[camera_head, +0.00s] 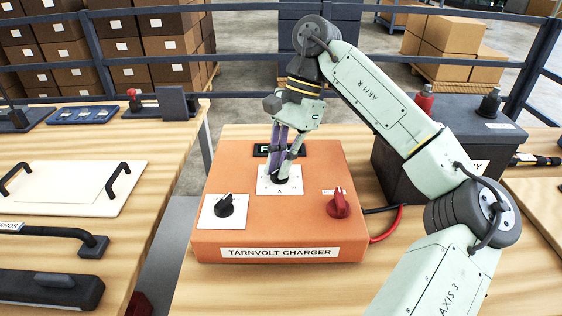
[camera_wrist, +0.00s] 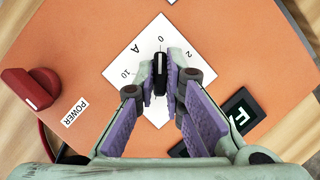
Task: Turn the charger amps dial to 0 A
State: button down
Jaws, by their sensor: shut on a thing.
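The orange Tarnvolt charger (camera_head: 215,240) stands on the wooden table. Its amps dial (camera_head: 280,179) is a small black knob on a white plate (camera_head: 263,188), mostly hidden by my fingers in the head view. In the wrist view the dial (camera_wrist: 160,72) shows between the fingertips, and its white line points up toward the printed 0. The marks 2, 10 and A also show on the plate. My gripper (camera_head: 281,174) points down and is shut on the dial; in the wrist view its purple-padded fingers (camera_wrist: 161,78) flank the knob.
A black knob (camera_head: 225,205) sits front left on the charger, and a red power knob (camera_head: 339,204) sits right. A dark battery (camera_head: 400,165) with cables stands to the right.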

jog(key=c, duration=1.7)
grip_release()
jog(key=shift+r, duration=0.1)
jog(key=v, duration=1.1)
jog(key=shift+d+r, duration=0.1)
jog(key=shift+r, duration=0.3)
